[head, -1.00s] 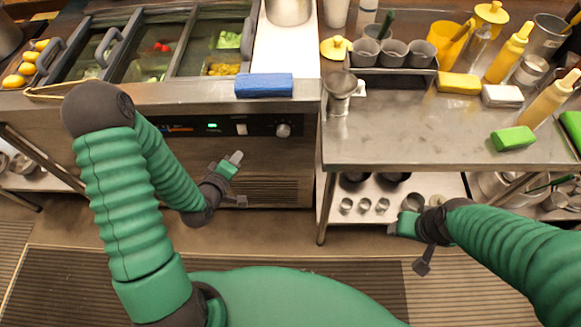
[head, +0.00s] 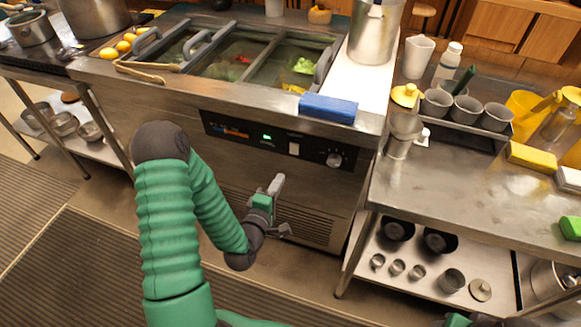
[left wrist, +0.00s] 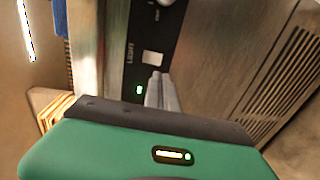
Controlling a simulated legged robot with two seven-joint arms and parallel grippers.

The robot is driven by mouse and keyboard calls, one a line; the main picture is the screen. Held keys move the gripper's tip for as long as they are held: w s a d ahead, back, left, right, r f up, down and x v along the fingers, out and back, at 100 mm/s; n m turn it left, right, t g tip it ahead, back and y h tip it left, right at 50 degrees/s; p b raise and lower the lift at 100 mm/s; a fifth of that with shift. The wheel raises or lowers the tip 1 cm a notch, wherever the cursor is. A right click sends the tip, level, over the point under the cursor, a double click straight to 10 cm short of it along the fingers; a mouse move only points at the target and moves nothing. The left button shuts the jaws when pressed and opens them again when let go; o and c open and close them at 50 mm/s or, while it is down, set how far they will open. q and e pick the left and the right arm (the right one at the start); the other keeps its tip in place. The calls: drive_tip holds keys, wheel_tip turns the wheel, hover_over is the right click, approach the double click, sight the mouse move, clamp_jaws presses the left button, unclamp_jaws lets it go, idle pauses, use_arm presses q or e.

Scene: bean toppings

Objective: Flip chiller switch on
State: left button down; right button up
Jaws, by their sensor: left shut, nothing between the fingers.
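The chiller (head: 215,105) is a steel counter with sunken food bins and a black control panel (head: 230,127) on its front. On the panel are a small lit green display (head: 267,137), a white rocker switch (head: 294,148) and a round knob (head: 334,159). The switch also shows in the left wrist view (left wrist: 152,57); I cannot tell its position. My left gripper (head: 276,185) is shut and empty, fingers pointing up, below the switch in the head view. In the left wrist view its fingertips (left wrist: 160,88) appear just below the switch. My right gripper (head: 457,320) barely shows at the bottom edge.
A blue sponge (head: 328,107) lies on the chiller's front ledge above the panel. A steel table (head: 440,185) with cups and sponges stands right, with small pans on its lower shelf (head: 400,275). The floor (head: 90,265) in front is clear, with mats.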

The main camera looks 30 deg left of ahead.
sight(294, 153)
use_arm(q)
drive_tip(key=b+x, duration=0.1)
drive_tip(key=x, duration=0.9)
drive_tip(key=shift+w+a+f, duration=0.1)
drive_tip(key=shift+w+a, duration=0.1)
drive_tip(key=shift+w, duration=0.05)
drive_tip(key=shift+w+d, duration=0.1)
use_arm(e)
drive_tip(key=shift+s+x, duration=0.25)
drive_tip(key=shift+x, duration=0.95)
drive_tip(key=shift+d+f, duration=0.1)
drive_tip(key=shift+f, duration=0.05)
use_arm(q)
drive_tip(key=shift+f+b, duration=0.15)
drive_tip(key=shift+b, duration=0.3)
drive_tip(key=shift+w, duration=0.15)
use_arm(e)
drive_tip(key=shift+f, duration=0.35)
